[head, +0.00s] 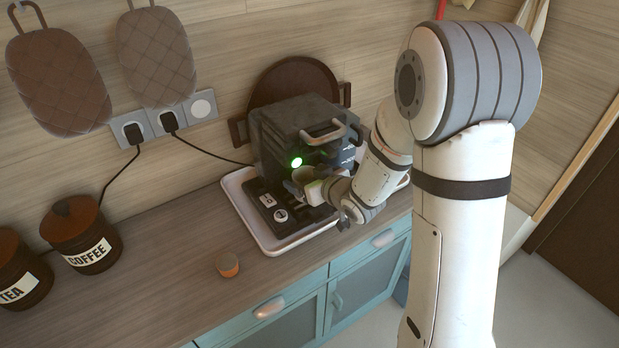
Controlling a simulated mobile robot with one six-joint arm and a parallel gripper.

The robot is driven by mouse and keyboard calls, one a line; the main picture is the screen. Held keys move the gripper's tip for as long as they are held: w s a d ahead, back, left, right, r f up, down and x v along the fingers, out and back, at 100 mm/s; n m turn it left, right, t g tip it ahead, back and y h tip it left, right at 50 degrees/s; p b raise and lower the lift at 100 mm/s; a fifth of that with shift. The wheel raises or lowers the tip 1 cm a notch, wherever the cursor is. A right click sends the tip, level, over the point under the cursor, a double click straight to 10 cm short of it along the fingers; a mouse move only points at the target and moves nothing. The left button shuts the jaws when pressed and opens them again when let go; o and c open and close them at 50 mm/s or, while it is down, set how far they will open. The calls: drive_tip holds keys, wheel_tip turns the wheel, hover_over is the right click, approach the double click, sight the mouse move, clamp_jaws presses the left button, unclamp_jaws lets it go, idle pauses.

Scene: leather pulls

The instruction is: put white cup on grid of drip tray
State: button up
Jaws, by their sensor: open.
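A small pale cup-like shape (305,175), which looks like the white cup, is at the front of the dark coffee machine (285,130), under its front parts. My gripper (312,188) is open right at this cup, reaching in from the right. Whether the fingers touch the cup is too small to tell. The drip tray and its grid are mostly hidden by my gripper and wrist, so I cannot tell whether the cup rests on the grid.
The machine stands in a white tray (243,216) with a black panel (264,199) beside it. An orange cup (228,265) stands on the wooden counter (170,270). COFFEE (83,235) and TEA (20,268) canisters are at left. The counter between is clear.

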drive_tip(key=shift+s+d+r, duration=0.15)
drive_tip(key=shift+r, duration=0.1)
drive_tip(key=b+v, duration=0.1)
drive_tip(key=v, duration=0.5)
drive_tip(key=shift+s+d+f, duration=0.1)
drive_tip(key=shift+f, duration=0.05)
drive_tip(key=s+d+r+m+g+h+b, duration=0.1)
drive_tip(key=s+d+m+h+b, duration=0.3)
drive_tip(key=d, duration=0.4)
drive_tip(key=s+d+r+m+g+h+b, duration=0.1)
drive_tip(key=s+d+m+h+b, duration=0.1)
drive_tip(key=s+d+h, duration=0.4)
drive_tip(key=s+a+f+m+g+y, duration=0.1)
drive_tip(key=s+g+y, duration=0.1)
drive_tip(key=s+g, duration=0.4)
drive_tip(key=s, duration=0.5)
drive_tip(key=shift+a+f, duration=0.3)
drive_tip(key=shift+f, duration=0.1)
drive_tip(key=shift+c, duration=0.4)
